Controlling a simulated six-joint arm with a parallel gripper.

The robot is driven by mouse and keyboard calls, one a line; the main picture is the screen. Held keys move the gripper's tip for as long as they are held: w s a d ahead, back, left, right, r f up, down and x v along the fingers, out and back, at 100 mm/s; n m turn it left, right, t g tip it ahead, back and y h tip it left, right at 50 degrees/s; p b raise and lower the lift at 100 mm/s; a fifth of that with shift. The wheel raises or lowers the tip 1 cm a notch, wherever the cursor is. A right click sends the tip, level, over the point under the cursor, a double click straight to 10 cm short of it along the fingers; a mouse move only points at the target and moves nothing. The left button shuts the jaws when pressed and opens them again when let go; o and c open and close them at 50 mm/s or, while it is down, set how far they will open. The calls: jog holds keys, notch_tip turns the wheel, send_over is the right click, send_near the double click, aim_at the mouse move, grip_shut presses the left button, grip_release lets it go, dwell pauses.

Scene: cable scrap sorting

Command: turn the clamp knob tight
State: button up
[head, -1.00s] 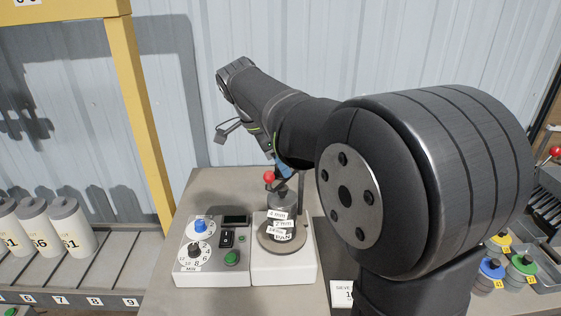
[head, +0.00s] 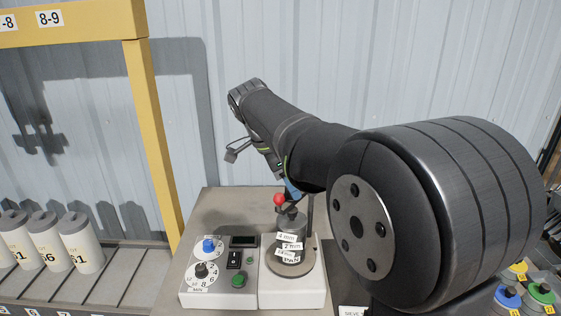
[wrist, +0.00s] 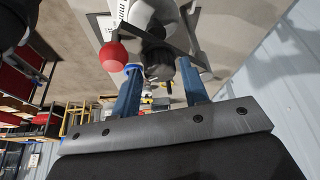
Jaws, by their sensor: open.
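The dark clamp knob (head: 290,211) sits on top of the sieve stack (head: 291,246), above labels reading 4 mm, 2 mm and PAN. In the wrist view the black ribbed knob (wrist: 160,66) shows between the tips of my blue fingers. My gripper (head: 292,189) is over the stack, pointing down, mostly hidden by my arm in the head view. In the wrist view my gripper (wrist: 163,82) is open, with a finger on each side of the knob. I cannot tell whether either finger touches it. A red ball (head: 279,199) is close to the left of the knob.
The stack stands on a white base beside a control box (head: 212,272) with blue, black and green controls. A dark upright post (head: 310,215) rises just right of the stack. White containers (head: 81,242) stand at far left, near a yellow frame (head: 156,145).

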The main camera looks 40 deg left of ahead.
jog(key=v, duration=1.6)
jog(key=shift+s+a+r, duration=0.15)
jog(key=shift+s+r, duration=0.05)
jog(key=shift+r, duration=0.15)
jog(key=x, duration=1.7)
jog(key=shift+w+f, duration=0.15)
